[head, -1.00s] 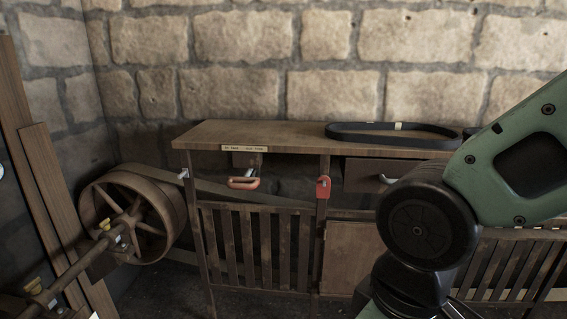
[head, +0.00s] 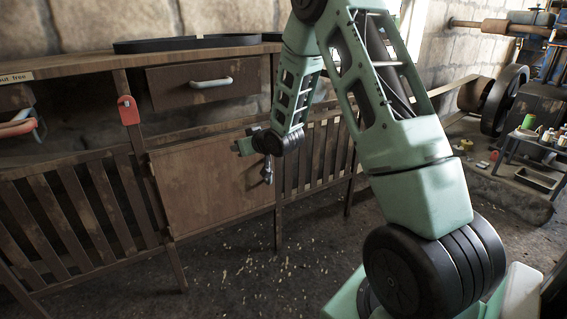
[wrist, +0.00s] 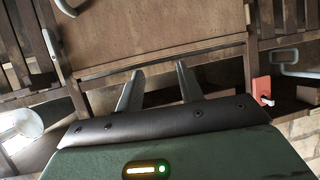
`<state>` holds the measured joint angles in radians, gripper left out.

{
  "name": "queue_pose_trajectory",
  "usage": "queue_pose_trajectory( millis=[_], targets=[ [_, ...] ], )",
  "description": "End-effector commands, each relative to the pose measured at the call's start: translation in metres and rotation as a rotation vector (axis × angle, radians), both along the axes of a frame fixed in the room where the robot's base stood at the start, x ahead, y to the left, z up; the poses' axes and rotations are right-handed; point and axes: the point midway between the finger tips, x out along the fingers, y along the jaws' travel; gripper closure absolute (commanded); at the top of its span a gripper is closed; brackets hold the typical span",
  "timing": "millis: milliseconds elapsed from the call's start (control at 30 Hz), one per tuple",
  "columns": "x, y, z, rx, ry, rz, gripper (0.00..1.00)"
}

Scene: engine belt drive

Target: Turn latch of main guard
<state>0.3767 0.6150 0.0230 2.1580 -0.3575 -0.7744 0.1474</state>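A plain wooden panel (head: 205,185), which seems to be the main guard, closes the bay below the drawer. A small grey metal lever (head: 268,171), apparently its latch, hangs at the panel's right edge. In the wrist view a bent grey metal piece (wrist: 68,7) shows at the top left, beside the panel (wrist: 150,38). My gripper (head: 237,147) is in front of the panel's upper right part, above and left of the lever. In the wrist view my gripper's two fingers (wrist: 158,76) are apart with nothing between them. The lever is not between them.
Slatted guards (head: 85,215) flank the panel. A black belt (head: 185,43) lies on the bench top.

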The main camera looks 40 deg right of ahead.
Motion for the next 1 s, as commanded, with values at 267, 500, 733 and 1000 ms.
queue_pose_trajectory(
  millis=[267,500,733,1000],
  targets=[
    [-0.047,-0.186,-0.104,-0.067,-0.333,-0.140,0.63],
    [-0.074,-0.225,-0.119,-0.090,-0.432,-0.151,0.63],
    [-0.046,-0.231,-0.118,-0.091,-0.437,-0.147,0.63],
    [0.009,-0.244,-0.119,-0.091,-0.436,-0.148,0.63]
  ],
)
